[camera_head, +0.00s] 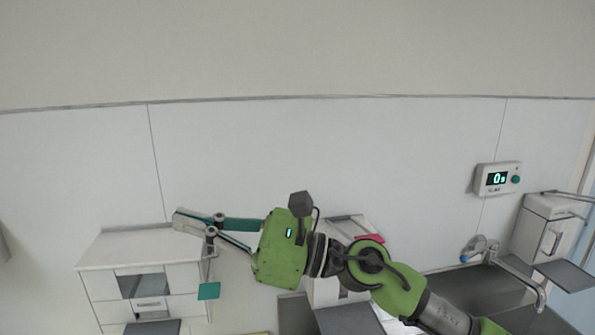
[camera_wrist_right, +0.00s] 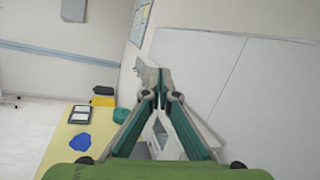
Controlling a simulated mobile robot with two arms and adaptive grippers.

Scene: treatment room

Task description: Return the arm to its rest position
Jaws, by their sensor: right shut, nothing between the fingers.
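My right arm comes in from the lower right of the head view, with green and grey links. My right gripper (camera_head: 178,220) points left in front of the white wall panels, above the left white cabinet. Its fingers are shut with nothing between them. In the right wrist view the gripper (camera_wrist_right: 150,72) shows from behind, its two fingers meeting at the tips in front of the wall. My left gripper is in neither view.
A white drawer cabinet (camera_head: 112,254) is below the gripper. A sink (camera_head: 482,290) with a tap (camera_head: 515,268), a dispenser (camera_head: 540,233) and a wall display (camera_head: 497,178) are at right. The wrist view shows a yellow table (camera_wrist_right: 66,130) with a blue item (camera_wrist_right: 80,143) and dark containers (camera_wrist_right: 103,95).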

